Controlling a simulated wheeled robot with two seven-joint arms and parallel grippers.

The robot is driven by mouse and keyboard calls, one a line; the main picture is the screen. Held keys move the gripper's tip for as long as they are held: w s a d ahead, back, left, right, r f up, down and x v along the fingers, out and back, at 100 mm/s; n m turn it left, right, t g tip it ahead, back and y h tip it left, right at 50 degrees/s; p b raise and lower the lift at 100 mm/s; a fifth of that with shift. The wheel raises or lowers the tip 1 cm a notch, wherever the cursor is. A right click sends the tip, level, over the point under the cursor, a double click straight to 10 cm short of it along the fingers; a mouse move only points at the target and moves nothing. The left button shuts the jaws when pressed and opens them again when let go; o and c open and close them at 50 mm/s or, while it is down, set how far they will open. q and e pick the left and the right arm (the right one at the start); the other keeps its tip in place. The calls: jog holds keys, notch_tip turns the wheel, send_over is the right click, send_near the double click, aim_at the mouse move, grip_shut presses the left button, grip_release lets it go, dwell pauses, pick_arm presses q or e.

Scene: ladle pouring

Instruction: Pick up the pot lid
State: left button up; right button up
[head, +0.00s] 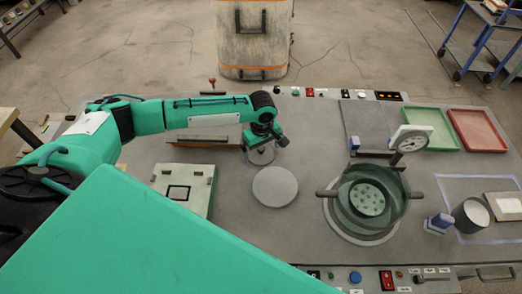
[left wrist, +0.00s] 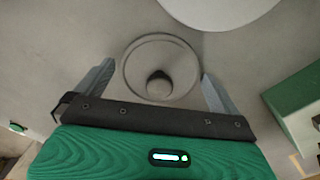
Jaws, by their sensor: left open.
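The pot lid (left wrist: 135,72) is a round grey, glassy-looking disc with a thin rim and a dark knob (left wrist: 158,84) in its middle. It lies flat on the worktop. In the head view the lid (head: 261,156) is partly hidden under my left gripper (head: 266,138). In the left wrist view my left gripper (left wrist: 156,76) is open, its two fingers on either side of the lid and its knob, holding nothing. The height of the fingers above the lid is hard to tell. The dark see-through pot (head: 370,200) stands to the right. My right gripper is not in view.
A plain grey round plate (head: 275,186) lies just in front of the lid. A pale green box (head: 184,190) stands to its left. A dial gauge (head: 410,139), a green tray (head: 428,128) and a red tray (head: 477,130) are at the right.

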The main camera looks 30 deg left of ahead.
pick_arm(q)
jog(key=c, duration=0.7)
jog(key=shift+r, duration=0.1)
